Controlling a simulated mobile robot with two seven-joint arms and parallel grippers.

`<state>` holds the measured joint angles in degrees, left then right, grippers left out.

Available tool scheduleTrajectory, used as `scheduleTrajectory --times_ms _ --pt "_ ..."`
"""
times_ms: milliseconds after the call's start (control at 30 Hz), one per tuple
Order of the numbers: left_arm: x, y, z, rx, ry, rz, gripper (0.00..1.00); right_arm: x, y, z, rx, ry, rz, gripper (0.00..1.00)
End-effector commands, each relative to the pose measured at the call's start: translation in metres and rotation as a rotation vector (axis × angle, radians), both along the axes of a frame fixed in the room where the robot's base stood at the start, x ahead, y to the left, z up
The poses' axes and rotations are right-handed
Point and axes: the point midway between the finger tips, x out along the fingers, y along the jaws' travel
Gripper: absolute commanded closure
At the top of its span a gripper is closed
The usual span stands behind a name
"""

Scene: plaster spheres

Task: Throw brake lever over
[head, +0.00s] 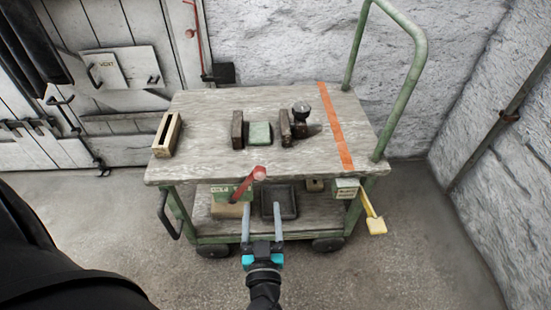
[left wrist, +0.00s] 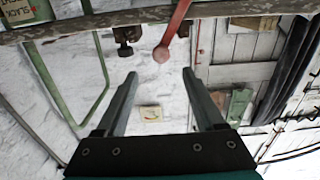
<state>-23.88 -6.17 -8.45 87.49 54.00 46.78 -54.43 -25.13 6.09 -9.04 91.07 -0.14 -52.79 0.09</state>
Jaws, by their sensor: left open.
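A red lever (head: 245,184) with a round knob leans up and right at the front edge of the wooden cart. A small green and cream sign plate is behind it. In the left wrist view the red lever (left wrist: 175,28) hangs down from the top, its knob just beyond and between my fingertips. My left gripper (head: 262,207) is open and empty below the knob, apart from it; its two fingers also show in the left wrist view (left wrist: 160,74). My right gripper is out of view.
The cart's top (head: 200,107) carries a slotted wooden block (head: 166,134), a green block (head: 259,135) between dark brackets, and an orange stripe (head: 336,127). A black tray (head: 287,212) is on the lower shelf. A green handle rail (head: 405,95) rises at right. Floor in front is clear.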

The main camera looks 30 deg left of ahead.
Motion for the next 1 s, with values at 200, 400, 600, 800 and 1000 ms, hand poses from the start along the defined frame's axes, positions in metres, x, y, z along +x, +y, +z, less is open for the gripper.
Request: scheduleTrajectory --times_ms 200,400,600,800,1000 --pt "0.015 0.011 0.000 0.004 -0.005 0.007 0.30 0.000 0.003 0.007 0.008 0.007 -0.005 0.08" --pt "0.047 0.030 -0.001 0.002 -0.007 0.006 0.30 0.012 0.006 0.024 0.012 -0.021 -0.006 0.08" --pt "0.077 0.048 -0.001 0.003 -0.004 0.005 0.30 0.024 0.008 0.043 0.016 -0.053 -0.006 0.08" --pt "0.103 0.064 -0.001 0.001 -0.004 0.004 0.30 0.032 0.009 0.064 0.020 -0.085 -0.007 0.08" --pt "0.121 0.075 -0.001 0.001 -0.003 0.003 0.30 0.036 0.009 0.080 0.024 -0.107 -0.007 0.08"
